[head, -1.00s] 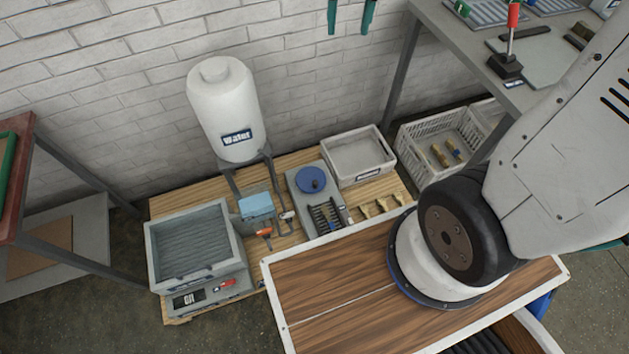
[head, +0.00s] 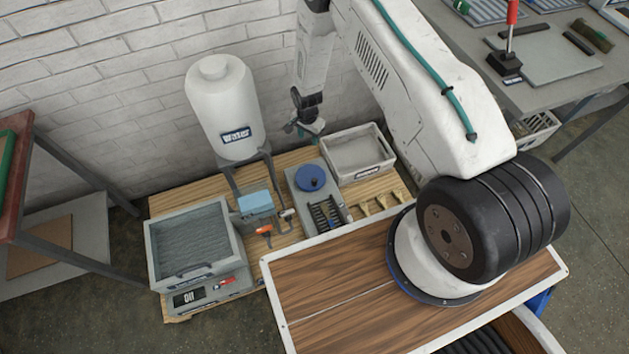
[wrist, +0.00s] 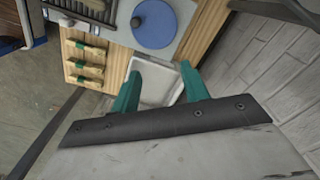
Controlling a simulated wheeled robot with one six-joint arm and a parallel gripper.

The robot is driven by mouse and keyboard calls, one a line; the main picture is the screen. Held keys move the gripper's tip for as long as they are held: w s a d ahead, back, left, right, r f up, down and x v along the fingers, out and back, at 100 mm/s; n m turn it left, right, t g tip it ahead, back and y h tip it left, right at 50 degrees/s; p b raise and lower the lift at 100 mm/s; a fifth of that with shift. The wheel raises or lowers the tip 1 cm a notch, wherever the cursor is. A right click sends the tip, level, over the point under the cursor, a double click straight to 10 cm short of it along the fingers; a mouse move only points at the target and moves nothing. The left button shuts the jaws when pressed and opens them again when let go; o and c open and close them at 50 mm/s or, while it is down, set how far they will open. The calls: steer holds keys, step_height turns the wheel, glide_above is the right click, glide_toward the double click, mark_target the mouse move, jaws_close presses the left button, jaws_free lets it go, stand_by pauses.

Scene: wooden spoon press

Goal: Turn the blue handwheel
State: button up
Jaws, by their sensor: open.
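The blue handwheel (head: 311,178) is a round disc with a small knob, on top of a grey press unit (head: 333,220) on the wooden bench. It also shows near the top of the wrist view (wrist: 155,22). My gripper (head: 302,130) hangs above and behind the handwheel in the head view, apart from it. In the wrist view its two green fingers (wrist: 160,92) are spread with nothing between them, in front of the white bin.
A white water tank (head: 225,105) stands on a frame left of the handwheel. A grey bin (head: 385,167) sits to its right. Wooden spoon pieces (head: 380,204) lie in front of the bin. A grey basin (head: 190,240) is at the left. A brick wall rises behind.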

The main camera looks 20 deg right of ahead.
steer(key=m, duration=0.2)
glide_above(314, 180)
step_height(314, 180, down, 15)
steer(key=shift+w+r, duration=0.1)
steer(key=shift+r, duration=0.05)
step_height(314, 180, down, 8)
steer(key=shift+r, duration=0.1)
jaws_close()
